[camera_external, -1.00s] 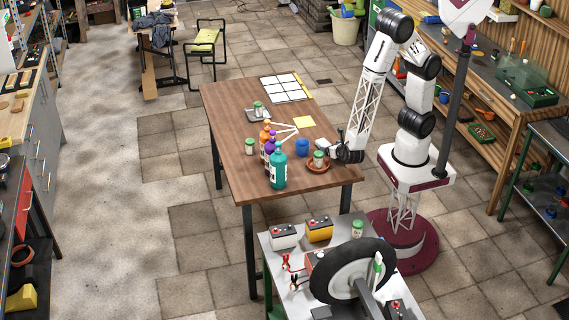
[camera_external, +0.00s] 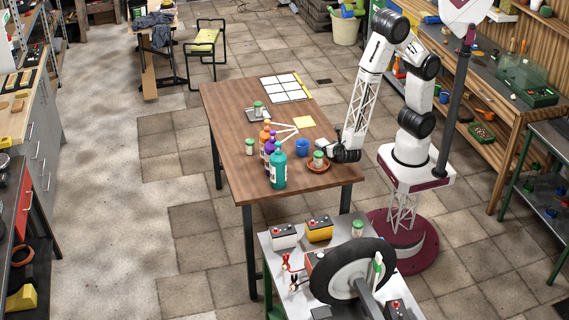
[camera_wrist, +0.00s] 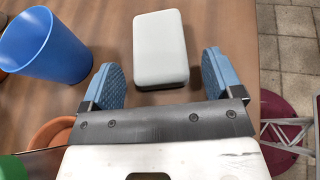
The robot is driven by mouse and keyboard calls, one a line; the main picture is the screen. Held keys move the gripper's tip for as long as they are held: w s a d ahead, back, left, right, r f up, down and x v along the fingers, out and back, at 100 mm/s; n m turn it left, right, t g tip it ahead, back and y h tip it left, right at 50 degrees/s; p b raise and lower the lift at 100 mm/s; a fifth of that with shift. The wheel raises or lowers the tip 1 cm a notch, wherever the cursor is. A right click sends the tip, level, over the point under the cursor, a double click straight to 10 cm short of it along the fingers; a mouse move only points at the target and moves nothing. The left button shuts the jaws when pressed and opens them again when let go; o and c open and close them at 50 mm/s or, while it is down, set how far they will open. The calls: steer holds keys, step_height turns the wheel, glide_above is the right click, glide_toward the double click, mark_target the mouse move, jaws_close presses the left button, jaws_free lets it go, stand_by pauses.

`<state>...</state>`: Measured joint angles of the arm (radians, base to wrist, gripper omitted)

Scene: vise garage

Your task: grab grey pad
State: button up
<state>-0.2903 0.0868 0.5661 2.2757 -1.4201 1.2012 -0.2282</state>
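The grey pad (camera_wrist: 160,48) is a pale rounded block lying on the brown wooden table. In the wrist view it is ahead of my gripper (camera_wrist: 161,78), with its near end in line with the gap between the blue-padded fingers. My gripper is open and empty, with space on both sides of the pad; I cannot tell how far above the table the fingertips are. In the external view the pad (camera_external: 322,144) is small and pale beside my gripper (camera_external: 331,151), low at the table's right edge.
A blue cup (camera_wrist: 46,45) stands left of the pad, also in the external view (camera_external: 302,147). A jar on a terracotta saucer (camera_external: 318,167) stands close to my gripper. Several bottles (camera_external: 278,168) stand further left. The table's edge lies just right of the pad.

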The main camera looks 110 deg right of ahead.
steer(key=c, duration=0.9)
steer(key=shift+r, duration=0.2)
steer(key=shift+r, duration=1.65)
steer(key=s, duration=0.5)
steer(key=s+r, duration=0.1)
steer(key=s, duration=0.4)
steer(key=s+a, duration=0.1)
steer(key=s, duration=0.5)
steer(key=shift+r, duration=0.25)
